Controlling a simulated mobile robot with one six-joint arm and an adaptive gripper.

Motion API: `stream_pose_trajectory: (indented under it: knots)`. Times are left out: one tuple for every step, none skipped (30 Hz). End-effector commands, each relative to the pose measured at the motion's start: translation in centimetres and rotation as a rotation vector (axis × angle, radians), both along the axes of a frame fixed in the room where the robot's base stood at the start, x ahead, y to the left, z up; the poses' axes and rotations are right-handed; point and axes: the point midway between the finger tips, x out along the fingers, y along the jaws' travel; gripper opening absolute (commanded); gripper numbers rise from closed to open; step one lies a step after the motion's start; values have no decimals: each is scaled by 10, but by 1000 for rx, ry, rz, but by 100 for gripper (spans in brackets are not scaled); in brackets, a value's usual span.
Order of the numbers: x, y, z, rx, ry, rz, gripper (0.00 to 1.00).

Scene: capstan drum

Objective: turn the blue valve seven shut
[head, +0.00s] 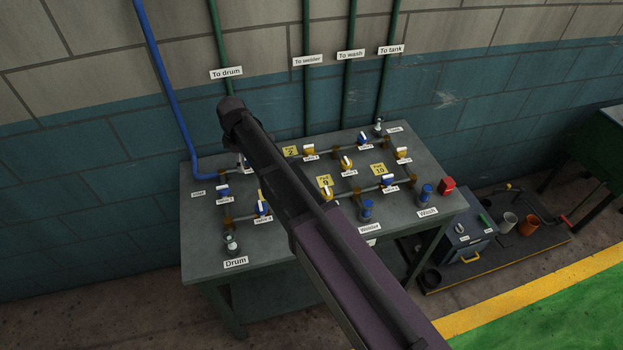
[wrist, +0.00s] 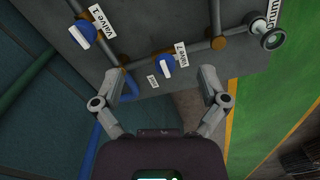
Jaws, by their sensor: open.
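The blue valve seven (wrist: 162,65) sits on a pipe on the grey bench, with a "Valve 7" label beside it. Its white handle looks roughly in line with the pipe. In the head view it appears as a blue and white valve (head: 223,190) at the bench's left end. My gripper (wrist: 160,77) is open and empty in the wrist view. Its fingertips lie to either side of the valve in that picture, and the valve appears beyond them, apart from both. In the head view I cannot make out the gripper; my arm crosses the bench.
Another blue valve (wrist: 83,34) is at the wrist view's upper left. A round fitting (wrist: 270,34) stands by the Drum label. A blue pipe (head: 167,85) comes down the wall.

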Motion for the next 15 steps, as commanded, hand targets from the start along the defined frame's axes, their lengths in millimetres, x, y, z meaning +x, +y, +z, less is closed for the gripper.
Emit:
stream_pose_trajectory:
  knots:
    - [-1,-9,-3,0,0,-23,93]
    - [-1,-14,-3,0,0,-36,93]
    - [-1,-19,-4,0,0,-55,93]
    - [-1,-23,-5,0,0,-68,93]
    - [-1,-27,-6,0,0,-81,93]
    - [-1,-33,-7,0,0,-100,93]
    - [-1,-37,-8,0,0,-114,93]
    - [-1,-41,-8,0,0,-127,93]
    - [-2,-46,-9,0,0,-146,93]
    - [-2,-50,-10,0,0,-159,93]
    - [-2,-54,-11,0,0,-172,93]
    - [-2,-60,-12,0,0,-191,93]
    - [-2,-65,-13,0,0,-206,93]
    - [-3,-69,-13,0,0,-219,93]
    - [-3,-74,-14,0,0,-237,93]
